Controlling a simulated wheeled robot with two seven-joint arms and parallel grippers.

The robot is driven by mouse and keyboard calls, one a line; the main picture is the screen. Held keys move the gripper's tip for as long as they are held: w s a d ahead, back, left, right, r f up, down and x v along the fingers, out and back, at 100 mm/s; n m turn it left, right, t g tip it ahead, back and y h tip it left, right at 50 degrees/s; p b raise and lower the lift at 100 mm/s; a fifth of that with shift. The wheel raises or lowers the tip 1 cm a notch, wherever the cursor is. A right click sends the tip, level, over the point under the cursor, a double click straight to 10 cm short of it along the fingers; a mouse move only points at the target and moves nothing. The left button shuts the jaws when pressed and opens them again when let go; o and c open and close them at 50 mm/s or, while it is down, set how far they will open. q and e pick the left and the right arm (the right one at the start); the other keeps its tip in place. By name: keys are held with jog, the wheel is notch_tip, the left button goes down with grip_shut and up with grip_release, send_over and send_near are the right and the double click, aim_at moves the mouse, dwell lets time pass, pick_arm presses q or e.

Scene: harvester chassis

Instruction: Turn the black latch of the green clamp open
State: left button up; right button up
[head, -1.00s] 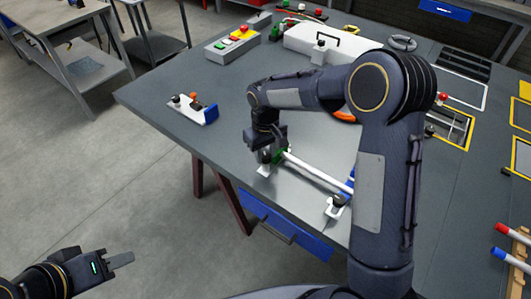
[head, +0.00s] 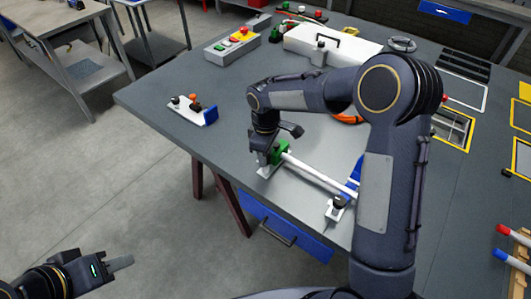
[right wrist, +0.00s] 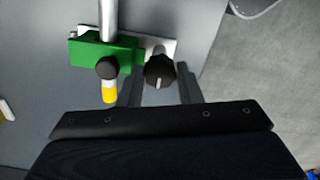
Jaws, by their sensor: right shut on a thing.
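In the right wrist view the green clamp (right wrist: 88,50) shows beside a ridged black latch knob (right wrist: 159,71) on a white bracket.
A small white fixture (head: 188,110) lies left, a button box (head: 232,48) and white case (head: 328,45) behind. Bare table lies between them.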

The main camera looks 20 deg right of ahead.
dwell(0.4)
jog(key=o, duration=1)
jog(key=shift+c, duration=0.2)
notch_tip(320, 180, up, 7)
jog(key=shift+f+b, duration=0.1)
jog(key=shift+b, duration=0.3)
jog(key=shift+r, duration=0.5)
